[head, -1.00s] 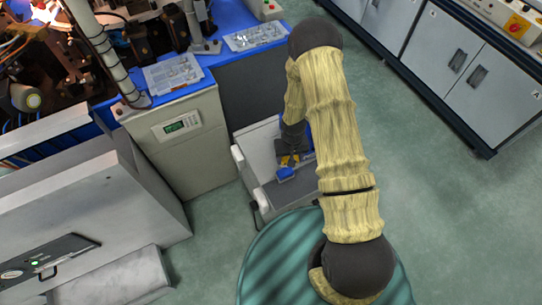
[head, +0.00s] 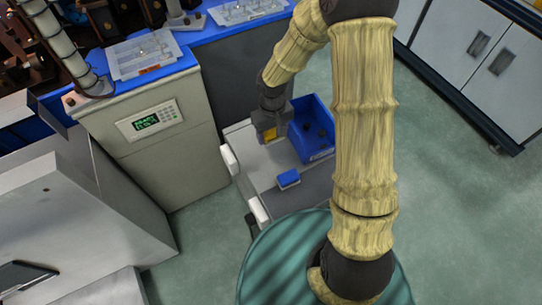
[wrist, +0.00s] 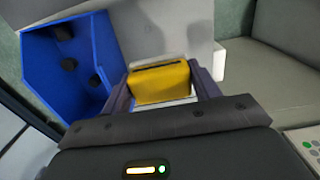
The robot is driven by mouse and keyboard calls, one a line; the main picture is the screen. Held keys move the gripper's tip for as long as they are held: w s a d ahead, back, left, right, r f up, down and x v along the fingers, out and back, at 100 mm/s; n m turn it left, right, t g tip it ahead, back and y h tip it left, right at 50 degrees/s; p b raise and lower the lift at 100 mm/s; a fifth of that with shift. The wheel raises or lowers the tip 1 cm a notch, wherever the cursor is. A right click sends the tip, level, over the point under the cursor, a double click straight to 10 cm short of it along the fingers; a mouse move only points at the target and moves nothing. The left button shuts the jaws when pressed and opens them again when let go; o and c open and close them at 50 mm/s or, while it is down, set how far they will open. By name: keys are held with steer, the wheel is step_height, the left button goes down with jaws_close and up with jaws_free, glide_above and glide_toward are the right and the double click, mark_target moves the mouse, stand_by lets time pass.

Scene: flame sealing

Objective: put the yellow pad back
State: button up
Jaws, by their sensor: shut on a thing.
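The yellow pad (wrist: 162,83) is held between the two fingers of my gripper (wrist: 163,88) in the wrist view. In the head view the yellow pad (head: 269,134) shows as a small patch at the tip of my gripper (head: 271,138), which hangs over the light top of a small cart (head: 247,150), left of a blue bin. Part of the pad is hidden by the fingers. I cannot tell whether the pad touches the cart top.
The blue bin (head: 312,142) holds several dark round pieces and also shows in the wrist view (wrist: 88,55). A small blue block (head: 288,179) lies on the cart's grey front part. A beige cabinet with a keypad (head: 150,120) stands left of the cart. Green floor lies to the right.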

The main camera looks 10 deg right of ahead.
steer(key=shift+a+r, duration=0.1)
steer(key=shift+s, duration=0.1)
steer(key=shift+f, duration=0.35)
steer(key=b, duration=0.2)
glide_above(272, 156)
step_height(272, 156, down, 6)
steer(key=shift+r, duration=0.2)
steer(key=shift+f+b, duration=0.8)
steer(key=shift+f, duration=1.1)
steer(key=shift+f, duration=0.1)
steer(key=o, duration=0.9)
steer(key=shift+o, duration=0.2)
